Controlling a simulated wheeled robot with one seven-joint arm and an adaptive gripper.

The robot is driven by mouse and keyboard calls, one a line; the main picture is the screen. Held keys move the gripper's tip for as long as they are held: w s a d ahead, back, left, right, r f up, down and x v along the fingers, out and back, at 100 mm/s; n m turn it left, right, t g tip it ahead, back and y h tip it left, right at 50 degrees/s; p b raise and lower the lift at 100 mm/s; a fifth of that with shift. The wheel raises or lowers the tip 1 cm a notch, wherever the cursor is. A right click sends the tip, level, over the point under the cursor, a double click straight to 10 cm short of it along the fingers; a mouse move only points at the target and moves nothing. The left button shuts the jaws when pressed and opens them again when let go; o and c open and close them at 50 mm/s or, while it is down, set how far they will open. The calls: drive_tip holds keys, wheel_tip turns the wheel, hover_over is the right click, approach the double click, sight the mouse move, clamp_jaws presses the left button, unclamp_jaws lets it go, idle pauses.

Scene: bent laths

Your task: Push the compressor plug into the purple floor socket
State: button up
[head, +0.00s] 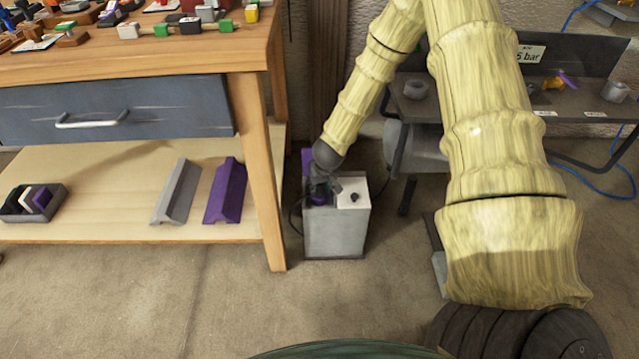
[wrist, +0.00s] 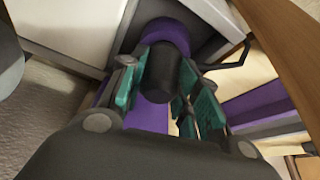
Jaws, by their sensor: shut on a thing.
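The compressor plug (wrist: 160,82) is a black cylinder between the teal finger pads of my gripper (wrist: 164,68) in the wrist view. My gripper is shut on it. A purple ring (wrist: 166,34), which looks like the purple floor socket, lies right at the plug's far end. I cannot tell whether the plug is inside the ring or only against it. In the head view my gripper (head: 322,182) is low over the left half of a grey floor box (head: 335,235). A bit of purple (head: 318,201) shows beneath the fingers; the plug itself is mostly hidden there.
A purple panel (head: 307,160) stands behind the box. The workbench leg (head: 258,170) is close on its left. A black cable (wrist: 236,60) runs beside the fingers. A metal stand (head: 480,110) with a blue hose is to the right. The floor in front is clear.

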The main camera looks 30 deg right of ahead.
drive_tip(key=shift+f, duration=0.35)
idle(0.6)
drive_tip(key=o, duration=1.1)
drive_tip(key=o, duration=0.5)
drive_tip(key=shift+r, duration=0.1)
drive_tip(key=shift+r+p, duration=3.7)
drive_tip(key=shift+p, duration=0.05)
